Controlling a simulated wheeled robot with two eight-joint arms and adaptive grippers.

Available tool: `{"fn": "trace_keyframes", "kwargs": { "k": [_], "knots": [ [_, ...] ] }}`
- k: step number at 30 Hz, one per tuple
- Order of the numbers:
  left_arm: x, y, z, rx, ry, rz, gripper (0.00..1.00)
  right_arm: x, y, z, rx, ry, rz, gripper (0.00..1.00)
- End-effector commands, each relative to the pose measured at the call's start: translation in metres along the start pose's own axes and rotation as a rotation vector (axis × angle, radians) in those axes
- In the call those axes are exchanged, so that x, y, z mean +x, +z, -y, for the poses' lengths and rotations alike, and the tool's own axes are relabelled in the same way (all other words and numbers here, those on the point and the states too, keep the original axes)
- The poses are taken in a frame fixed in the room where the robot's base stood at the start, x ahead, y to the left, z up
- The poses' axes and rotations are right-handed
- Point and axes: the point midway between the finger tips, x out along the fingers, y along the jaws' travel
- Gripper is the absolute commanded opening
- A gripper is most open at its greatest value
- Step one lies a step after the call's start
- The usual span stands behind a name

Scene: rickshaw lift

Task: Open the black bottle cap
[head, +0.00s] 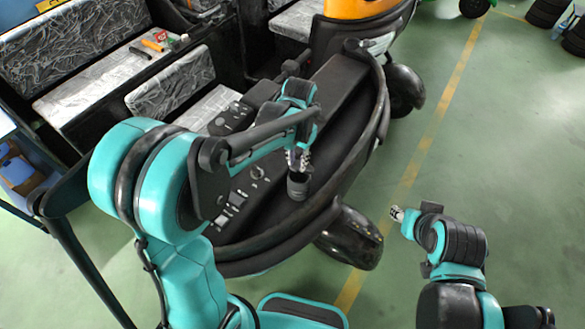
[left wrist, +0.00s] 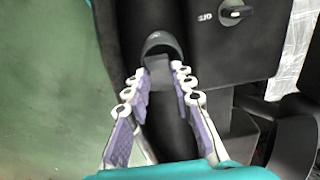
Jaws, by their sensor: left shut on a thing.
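My left gripper (head: 298,158) points down over the black rickshaw's front deck. It is shut on the black bottle cap (head: 297,187), a dark rounded piece at its fingertips. In the left wrist view the gripper (left wrist: 156,78) has its two purple-padded fingers on either side of the dark cap (left wrist: 163,42), which has a curved rim and a grey tab. Whether the cap has turned or lifted cannot be told. My right gripper (head: 398,213) is small and apart, over the green floor at the right; its finger opening is not clear.
The black rickshaw deck (head: 334,110) with a raised curved rail surrounds the left gripper. A control panel with knobs (head: 257,172) lies left of the cap. A wheel (head: 351,239) stands in front. The green floor (head: 485,125) at the right is open.

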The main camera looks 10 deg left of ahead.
Motion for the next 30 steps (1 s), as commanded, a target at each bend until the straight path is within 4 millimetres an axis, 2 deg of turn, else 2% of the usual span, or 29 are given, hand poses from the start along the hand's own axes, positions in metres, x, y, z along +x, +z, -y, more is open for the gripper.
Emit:
{"fn": "trace_keyframes", "kwargs": {
  "k": [1,11,16,26,30],
  "knots": [
    [-0.003,-0.009,-0.001,0.001,0.000,-0.011,0.00,0.000,0.000,0.000,0.000,0.000,0.000,0.40],
    [-0.012,-0.038,-0.001,0.002,0.001,-0.011,0.01,0.002,0.002,0.000,0.000,0.000,0.000,0.40],
    [-0.012,-0.036,0.000,0.001,0.001,-0.008,0.45,0.002,0.001,0.000,0.000,0.000,0.000,0.40],
    [-0.013,-0.035,0.000,0.001,0.000,-0.006,0.45,0.002,0.001,0.000,0.000,0.000,0.000,0.40],
    [-0.021,-0.034,0.000,0.001,0.000,-0.006,0.45,0.002,0.001,0.000,0.000,0.000,0.000,0.40]
  ]
}}
